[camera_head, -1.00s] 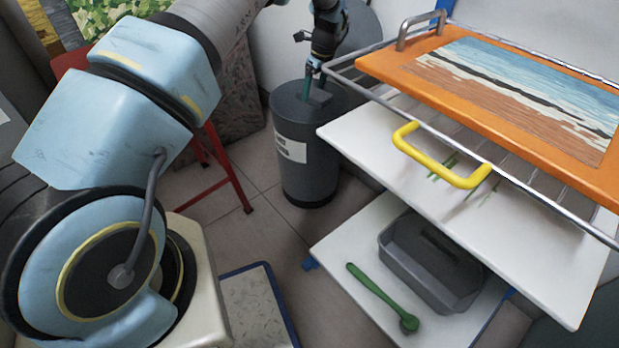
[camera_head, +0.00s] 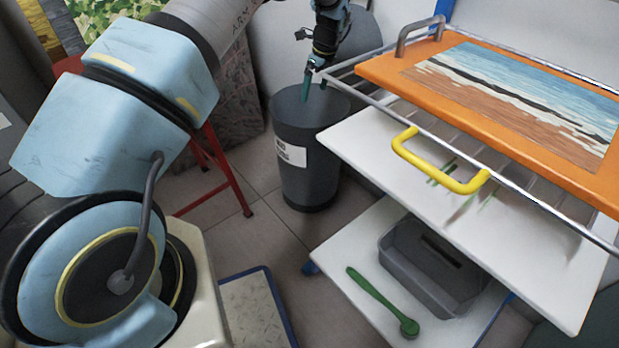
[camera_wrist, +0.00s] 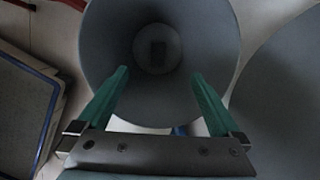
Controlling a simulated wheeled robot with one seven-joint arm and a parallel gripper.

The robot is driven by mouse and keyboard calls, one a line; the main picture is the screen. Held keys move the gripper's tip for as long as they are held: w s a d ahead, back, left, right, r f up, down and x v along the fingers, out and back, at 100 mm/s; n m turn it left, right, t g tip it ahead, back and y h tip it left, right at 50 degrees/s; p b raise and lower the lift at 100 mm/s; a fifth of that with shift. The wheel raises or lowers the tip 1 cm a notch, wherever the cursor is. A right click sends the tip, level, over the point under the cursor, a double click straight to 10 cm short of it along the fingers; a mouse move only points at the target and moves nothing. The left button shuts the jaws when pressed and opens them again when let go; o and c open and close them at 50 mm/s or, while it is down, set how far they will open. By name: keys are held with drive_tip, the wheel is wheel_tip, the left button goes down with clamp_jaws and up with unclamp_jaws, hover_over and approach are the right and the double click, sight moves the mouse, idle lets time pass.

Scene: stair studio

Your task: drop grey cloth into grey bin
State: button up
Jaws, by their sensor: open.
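The grey bin (camera_head: 312,186) stands on the floor beside the shelf rack, with a white label on its side. In the wrist view I look straight down into the bin (camera_wrist: 108,42).
A wire rack with an orange-framed picture (camera_head: 500,100) and a yellow handle (camera_head: 440,165) is right of the bin. Below are white shelves, a grey tray (camera_head: 435,270) and a green brush (camera_head: 383,303). A red stool (camera_head: 230,175) stands left.

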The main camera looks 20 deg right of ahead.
drive_tip(key=p+v, duration=0.1)
drive_tip(key=v, duration=0.7)
drive_tip(key=shift+d, duration=0.1)
